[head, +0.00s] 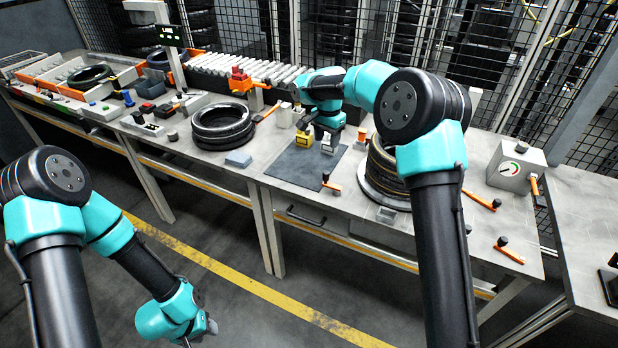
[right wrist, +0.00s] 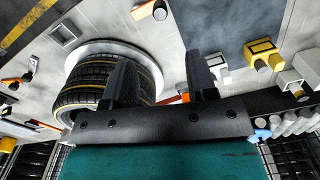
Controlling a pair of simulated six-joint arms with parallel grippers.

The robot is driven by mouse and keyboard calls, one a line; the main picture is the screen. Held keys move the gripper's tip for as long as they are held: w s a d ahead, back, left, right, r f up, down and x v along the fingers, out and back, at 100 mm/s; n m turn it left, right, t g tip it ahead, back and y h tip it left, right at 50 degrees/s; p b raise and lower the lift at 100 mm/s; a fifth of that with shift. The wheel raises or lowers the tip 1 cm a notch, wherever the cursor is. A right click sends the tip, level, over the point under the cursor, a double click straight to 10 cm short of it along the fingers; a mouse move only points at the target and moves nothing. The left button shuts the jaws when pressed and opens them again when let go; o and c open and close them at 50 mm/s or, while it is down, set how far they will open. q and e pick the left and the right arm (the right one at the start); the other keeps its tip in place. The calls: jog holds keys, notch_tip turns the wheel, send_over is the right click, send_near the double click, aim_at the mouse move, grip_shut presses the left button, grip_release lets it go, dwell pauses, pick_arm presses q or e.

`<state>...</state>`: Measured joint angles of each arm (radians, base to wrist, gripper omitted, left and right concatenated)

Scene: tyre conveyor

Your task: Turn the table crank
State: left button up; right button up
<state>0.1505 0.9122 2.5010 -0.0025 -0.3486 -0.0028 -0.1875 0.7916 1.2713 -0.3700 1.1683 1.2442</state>
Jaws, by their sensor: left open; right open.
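An orange crank with a black upright knob (head: 331,182) sits on the table just left of a round turntable that carries a tyre (head: 382,172). The crank also appears in the right wrist view (right wrist: 145,10), by its top edge. The tyre shows there too (right wrist: 78,88), on the pale turntable plate (right wrist: 95,47). My right gripper (head: 326,136) is above the dark mat, behind the crank and apart from it. In the right wrist view its two fingers (right wrist: 160,80) are spread with nothing between them. My left gripper (head: 202,332) hangs low in front of the table, empty; its fingers are barely visible.
A yellow block (head: 304,138) and a white block (head: 329,147) stand close to my right gripper. Two stacked tyres (head: 222,125) lie to the left. A gauge box (head: 515,167) and orange-handled tools (head: 510,250) are at right. My right forearm crosses the table's right half.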

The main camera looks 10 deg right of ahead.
aim_at(326, 173)
jog(key=shift+d+r, duration=0.1)
jog(key=shift+r, duration=0.2)
jog(key=shift+f, duration=0.1)
notch_tip(326, 173, down, 17)
jog(key=shift+f, duration=0.15)
dwell(0.6)
jog(key=c, duration=0.9)
